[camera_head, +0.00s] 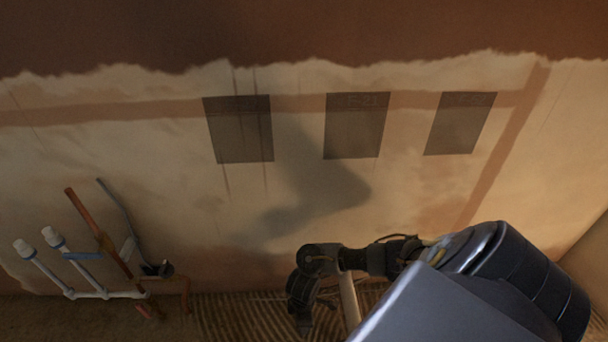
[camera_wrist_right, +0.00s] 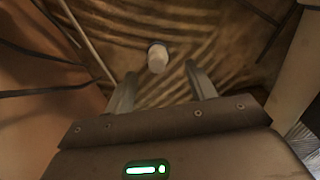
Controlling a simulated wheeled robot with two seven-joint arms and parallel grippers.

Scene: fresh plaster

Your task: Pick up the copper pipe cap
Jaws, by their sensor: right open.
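In the right wrist view a small pale, rounded cap-like piece (camera_wrist_right: 157,60) with a dark ring at its far end lies ahead of my right gripper (camera_wrist_right: 160,72). The two fingers are apart, one on each side of it in the picture, and nothing is held. Its colour looks whitish, so I cannot tell whether it is the copper pipe cap. In the head view my right gripper (camera_head: 302,300) hangs low before the wall, and that piece cannot be made out there. My left gripper is not in view.
A copper-coloured pipe (camera_head: 98,232) rises on the left beside white-capped pipes (camera_head: 52,237). Ridged ground (camera_head: 240,318) lies along the wall's foot. Three dark mesh patches, one at the left (camera_head: 238,128), are on the plaster wall. Thin dark rods (camera_wrist_right: 45,92) cross the wrist view's left side.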

